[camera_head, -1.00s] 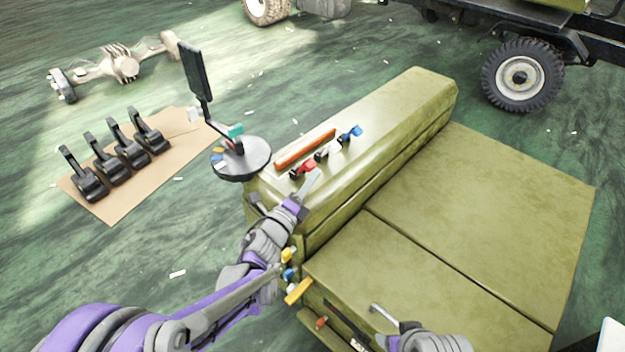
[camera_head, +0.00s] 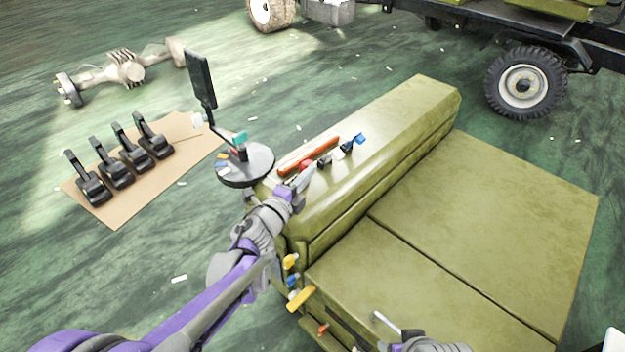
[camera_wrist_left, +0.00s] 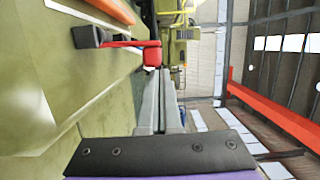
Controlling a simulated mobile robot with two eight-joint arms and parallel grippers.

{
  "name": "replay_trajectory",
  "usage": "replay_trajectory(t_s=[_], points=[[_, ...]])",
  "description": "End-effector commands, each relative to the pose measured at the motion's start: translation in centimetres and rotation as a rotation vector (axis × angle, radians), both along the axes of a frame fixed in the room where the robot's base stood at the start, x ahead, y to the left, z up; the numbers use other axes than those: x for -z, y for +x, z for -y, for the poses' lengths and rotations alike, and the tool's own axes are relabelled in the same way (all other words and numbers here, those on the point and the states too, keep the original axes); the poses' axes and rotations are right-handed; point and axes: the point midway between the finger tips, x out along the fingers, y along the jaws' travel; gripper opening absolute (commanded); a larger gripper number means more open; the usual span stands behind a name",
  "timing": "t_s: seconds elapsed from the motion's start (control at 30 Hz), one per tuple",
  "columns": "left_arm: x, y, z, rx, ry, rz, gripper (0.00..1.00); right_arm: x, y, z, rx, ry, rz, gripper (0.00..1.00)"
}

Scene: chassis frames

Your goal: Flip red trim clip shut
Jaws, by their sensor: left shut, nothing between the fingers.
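The red trim clip (camera_head: 306,164) sits on top of the long green chassis housing (camera_head: 400,120), largely hidden behind my left gripper in the head view. In the left wrist view the red clip (camera_wrist_left: 124,44) shows a red arm running from a dark base to a red block. My left gripper (camera_head: 307,176) is shut and empty, with its fingertips at the clip. In the wrist view its fingertips (camera_wrist_left: 158,75) are close to the red block; I cannot tell whether they touch. My right gripper (camera_head: 385,322) is partly in view at the bottom, over the lower green panel.
An orange-red bar (camera_head: 310,155), a pale-and-dark clip (camera_head: 324,160) and a blue clip (camera_head: 353,142) sit on the same housing. A round dark stand (camera_head: 245,166) with a black panel is at its left end. Several black pedals lie on cardboard (camera_head: 115,215).

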Motion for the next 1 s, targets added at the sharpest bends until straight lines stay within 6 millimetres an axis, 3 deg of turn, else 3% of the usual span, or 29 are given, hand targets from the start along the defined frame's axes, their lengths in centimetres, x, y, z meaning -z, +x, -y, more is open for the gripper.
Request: replay_trajectory(t_s=[0.5,1.0], points=[[-1.7,2.9,-3.0,-0.001,-0.345,-0.347,0.0,1.7,0.1,0.0,0.0,0.0,-0.006,0.64],[-1.5,6.0,-6.0,-0.002,-0.682,-0.684,0.0,3.9,0.3,0.0,0.0,0.0,-0.014,0.64]])
